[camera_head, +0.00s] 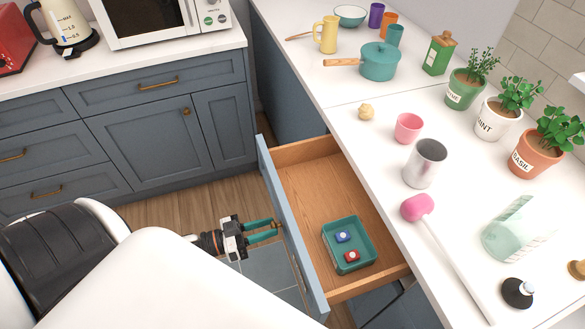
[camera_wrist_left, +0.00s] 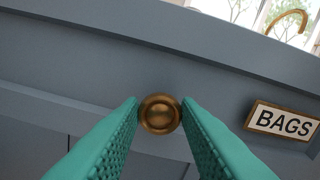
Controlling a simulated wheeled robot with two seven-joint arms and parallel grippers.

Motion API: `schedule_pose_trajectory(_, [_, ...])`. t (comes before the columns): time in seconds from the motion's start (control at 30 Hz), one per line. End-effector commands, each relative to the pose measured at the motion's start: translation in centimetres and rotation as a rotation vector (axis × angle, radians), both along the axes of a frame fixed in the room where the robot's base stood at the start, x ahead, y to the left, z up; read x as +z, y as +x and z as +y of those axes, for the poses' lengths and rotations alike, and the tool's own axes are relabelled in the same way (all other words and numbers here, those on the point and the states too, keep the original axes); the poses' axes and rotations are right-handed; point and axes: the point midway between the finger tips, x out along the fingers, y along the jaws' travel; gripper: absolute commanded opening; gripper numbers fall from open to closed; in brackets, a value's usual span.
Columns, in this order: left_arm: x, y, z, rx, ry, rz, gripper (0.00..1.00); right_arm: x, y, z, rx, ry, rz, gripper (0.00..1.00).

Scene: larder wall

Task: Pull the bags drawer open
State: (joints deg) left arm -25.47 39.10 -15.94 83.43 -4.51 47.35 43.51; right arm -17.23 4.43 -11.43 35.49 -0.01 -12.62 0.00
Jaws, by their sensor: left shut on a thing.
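The bags drawer (camera_head: 300,190) stands pulled out from under the right-hand counter, its wooden inside showing. Its blue-grey front carries a "BAGS" label (camera_wrist_left: 283,122) and a round brass knob (camera_wrist_left: 160,113) in the left wrist view. My left gripper (camera_head: 276,229) is at the drawer front, its teal fingers shut on the knob. A teal tray (camera_head: 363,267) lies in the drawer and holds a blue item (camera_head: 343,237) and a red item (camera_head: 352,256). My right gripper is not in view.
The counter above holds a pink cup (camera_head: 408,128), a metal tumbler (camera_head: 425,163), a pink-headed tool (camera_head: 418,207), a clear container (camera_head: 508,232) and potted herbs (camera_head: 535,145). Blue cabinets (camera_head: 150,140) line the back left. Wooden floor (camera_head: 190,200) shows between them and the drawer.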

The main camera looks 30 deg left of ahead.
Motion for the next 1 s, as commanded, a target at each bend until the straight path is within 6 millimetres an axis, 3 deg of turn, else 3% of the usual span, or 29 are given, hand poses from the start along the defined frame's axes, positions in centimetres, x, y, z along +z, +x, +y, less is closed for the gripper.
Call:
schedule_pose_trajectory(0.2, [0.0, -4.8, 3.7, -0.001, 0.003, 0.005, 0.0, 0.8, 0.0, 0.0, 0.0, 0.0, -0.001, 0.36])
schedule_pose_trajectory(0.5, [0.0, -9.1, 7.2, 0.0, 0.001, 0.002, 0.0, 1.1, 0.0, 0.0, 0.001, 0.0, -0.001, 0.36])
schedule_pose_trajectory(0.7, [0.0, -10.5, 8.3, 0.001, 0.0, 0.0, 0.0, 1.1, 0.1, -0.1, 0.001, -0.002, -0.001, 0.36])
schedule_pose_trajectory(1.0, [0.0, -11.0, 8.6, 0.001, -0.001, -0.002, 0.0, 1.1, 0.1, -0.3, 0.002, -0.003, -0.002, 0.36])
